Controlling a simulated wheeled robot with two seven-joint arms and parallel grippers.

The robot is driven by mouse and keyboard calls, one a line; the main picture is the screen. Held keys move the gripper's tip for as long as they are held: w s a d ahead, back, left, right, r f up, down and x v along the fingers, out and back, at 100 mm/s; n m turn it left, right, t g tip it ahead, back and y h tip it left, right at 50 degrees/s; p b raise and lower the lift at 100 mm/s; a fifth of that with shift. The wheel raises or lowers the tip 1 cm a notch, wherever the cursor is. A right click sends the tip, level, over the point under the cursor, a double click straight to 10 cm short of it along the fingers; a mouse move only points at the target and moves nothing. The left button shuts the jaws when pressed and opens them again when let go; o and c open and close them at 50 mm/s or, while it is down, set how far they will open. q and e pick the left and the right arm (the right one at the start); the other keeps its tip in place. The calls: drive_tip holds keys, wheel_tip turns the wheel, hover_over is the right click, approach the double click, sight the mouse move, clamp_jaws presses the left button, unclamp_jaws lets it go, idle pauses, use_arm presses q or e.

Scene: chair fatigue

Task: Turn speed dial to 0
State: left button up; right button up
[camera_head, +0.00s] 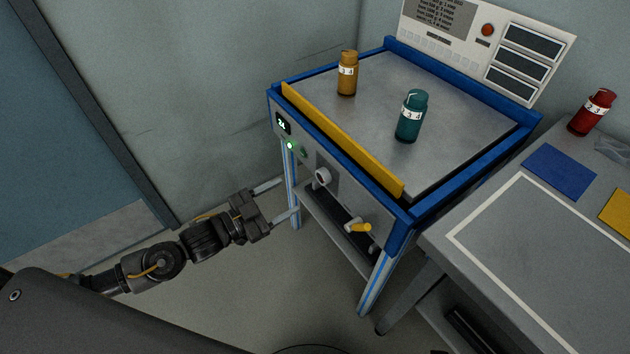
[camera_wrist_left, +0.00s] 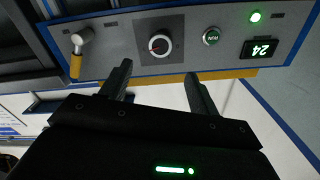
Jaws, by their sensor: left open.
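The speed dial (camera_head: 322,177) is a round white knob on the grey front panel of the blue-framed machine. In the left wrist view the dial (camera_wrist_left: 160,44) sits on a dark square plate, with a small red mark on its left side. A lit display (camera_wrist_left: 261,49) reads 24 in that upside-down view. My left gripper (camera_head: 289,197) is open and empty, a short way in front of the panel. In the wrist view its two fingers (camera_wrist_left: 158,75) point at the panel on either side of the dial, apart from it. My right gripper is not in view.
A yellow bar (camera_head: 340,138) edges the machine's top, where an orange bottle (camera_head: 347,76) and a teal bottle (camera_head: 411,118) stand. A side table (camera_head: 470,232) is at right.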

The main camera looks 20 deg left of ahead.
sight(319, 178)
use_arm(q)
drive_tip(key=x, duration=1)
drive_tip(key=shift+w+d, duration=0.1)
drive_tip(key=shift+w, duration=0.05)
drive_tip(key=c, duration=1)
